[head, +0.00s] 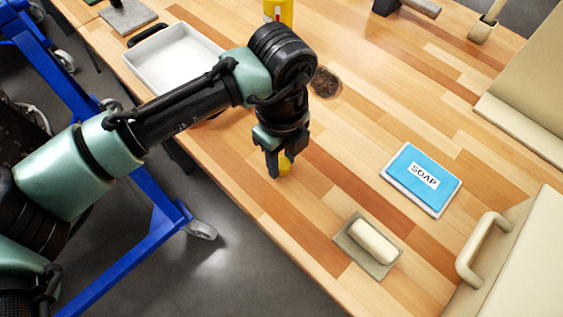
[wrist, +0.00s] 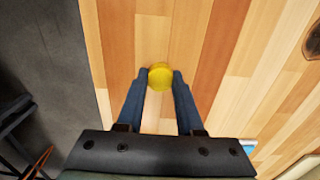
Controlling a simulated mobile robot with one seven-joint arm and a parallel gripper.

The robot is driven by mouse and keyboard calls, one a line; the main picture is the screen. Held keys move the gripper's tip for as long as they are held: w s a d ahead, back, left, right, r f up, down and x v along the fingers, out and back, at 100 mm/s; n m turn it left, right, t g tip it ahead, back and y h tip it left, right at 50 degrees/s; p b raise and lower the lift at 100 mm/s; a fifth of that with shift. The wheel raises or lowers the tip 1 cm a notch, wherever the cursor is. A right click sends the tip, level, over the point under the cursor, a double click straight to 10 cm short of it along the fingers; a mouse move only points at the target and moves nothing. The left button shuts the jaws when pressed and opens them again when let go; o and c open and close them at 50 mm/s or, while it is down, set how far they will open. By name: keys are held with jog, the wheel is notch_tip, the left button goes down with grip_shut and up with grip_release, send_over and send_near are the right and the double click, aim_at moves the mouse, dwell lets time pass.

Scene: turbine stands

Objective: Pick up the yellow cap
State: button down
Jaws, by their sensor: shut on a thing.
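The yellow cap (head: 283,164) is between the fingers of my gripper (head: 279,168) in the head view, at or just above the wooden tabletop near its front edge. In the wrist view the round yellow cap (wrist: 161,76) sits between the two fingertips of my gripper (wrist: 160,78), with a finger against each side. My gripper is shut on the cap and points down. In the head view a finger hides part of the cap. I cannot tell whether the cap touches the table.
A blue SOAP pack (head: 421,179) and a scrubber on a grey pad (head: 354,256) lie to the right. A white tray (head: 153,84) is at the left. A yellow container (head: 278,12) stands at the back. A cream door with a handle (head: 480,250) is at right.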

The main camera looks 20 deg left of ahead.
aim_at(282, 163)
notch_tip(282, 163, up, 10)
jog(key=c, duration=1.2)
grip_release()
grip_shut()
dwell(0.5)
